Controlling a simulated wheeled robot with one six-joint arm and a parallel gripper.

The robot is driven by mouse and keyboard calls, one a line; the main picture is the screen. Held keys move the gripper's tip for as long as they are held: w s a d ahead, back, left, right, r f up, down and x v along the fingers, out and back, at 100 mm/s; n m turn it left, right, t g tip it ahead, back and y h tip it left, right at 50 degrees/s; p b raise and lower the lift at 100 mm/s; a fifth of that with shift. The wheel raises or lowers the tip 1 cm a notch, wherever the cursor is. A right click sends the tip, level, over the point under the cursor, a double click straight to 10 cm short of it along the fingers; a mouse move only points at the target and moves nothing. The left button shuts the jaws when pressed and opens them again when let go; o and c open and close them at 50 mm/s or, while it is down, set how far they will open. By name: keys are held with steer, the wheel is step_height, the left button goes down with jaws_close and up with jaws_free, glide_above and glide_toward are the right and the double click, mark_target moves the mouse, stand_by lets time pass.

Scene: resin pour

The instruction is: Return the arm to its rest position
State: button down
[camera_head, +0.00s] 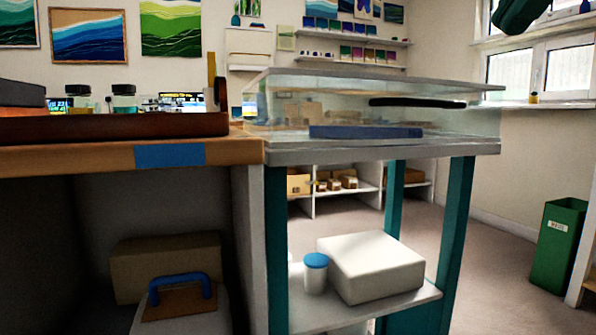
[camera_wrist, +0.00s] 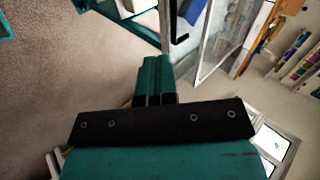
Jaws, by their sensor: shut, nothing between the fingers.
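My gripper (camera_wrist: 155,62) shows in the wrist view as two teal fingers side by side, pressed together, in front of a dark bar with bolts. It is shut and holds nothing. The fingers are in the air and I see no contact with anything. In the head view a dark green part of my arm (camera_head: 518,12) is cut off by the top right edge; the rest of the arm is out of that view.
A clear case (camera_head: 470,122) with a black handle (camera_head: 418,102) stands on a teal-legged stand. A wooden bench (camera_head: 60,158) with a brown tray (camera_head: 120,127) is at left. A green bin (camera_head: 557,245) stands at right. Floor (camera_head: 490,225) between stand and bin is clear.

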steer(key=w+a+f+n+g+h+p, duration=0.1)
steer(key=w+a+f+n+p, duration=0.15)
steer(key=f+n, duration=0.35)
steer(key=w+a+f+n+g+p, duration=0.2)
steer(key=f+n+p, duration=0.1)
steer(key=f+n, duration=0.35)
steer(key=s+a+f+n+g+y+p, duration=0.2)
steer(key=s+a+f+n+g, duration=0.15)
steer(key=s+f, duration=0.35)
steer(key=s+a+f+n+g+y+p, duration=0.1)
steer(key=s+a+f+n+g+p, duration=0.15)
steer(key=s+f+n, duration=0.35)
step_height(320, 180, up, 37)
steer(key=s+p, duration=0.1)
steer(key=p, duration=3.7)
steer(key=shift+s+d+m+t+y, duration=0.15)
steer(key=shift+s+m+t+y, duration=0.15)
steer(key=shift+m, duration=0.1)
